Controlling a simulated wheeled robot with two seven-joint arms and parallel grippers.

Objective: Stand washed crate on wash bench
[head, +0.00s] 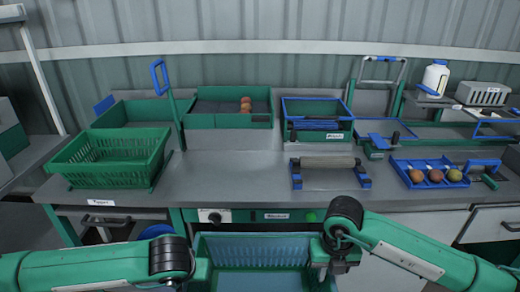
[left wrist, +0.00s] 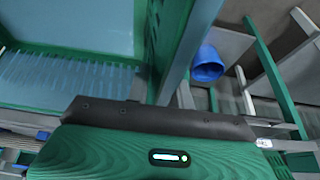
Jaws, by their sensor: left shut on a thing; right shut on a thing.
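A green crate (head: 252,237) with a pale blue, ribbed inside is at the bottom centre of the head view, in front of the long grey bench (head: 240,178). My right gripper (head: 326,262) is shut on its right side wall. My left gripper is shut on its left side; only its edge shows in the head view, beside the crate. In the left wrist view the crate's wall and ribbed inside (left wrist: 65,80) lie just beyond the dark end of my left gripper (left wrist: 150,95). The crate's lower part is out of frame.
A slatted green crate (head: 108,160) stands on the bench's left. Green trays (head: 228,122) stand behind. A roller stand (head: 325,163) and a blue tray of fruit (head: 428,182) are to the right. The bench top at centre is clear. A blue bucket (left wrist: 207,65) is below.

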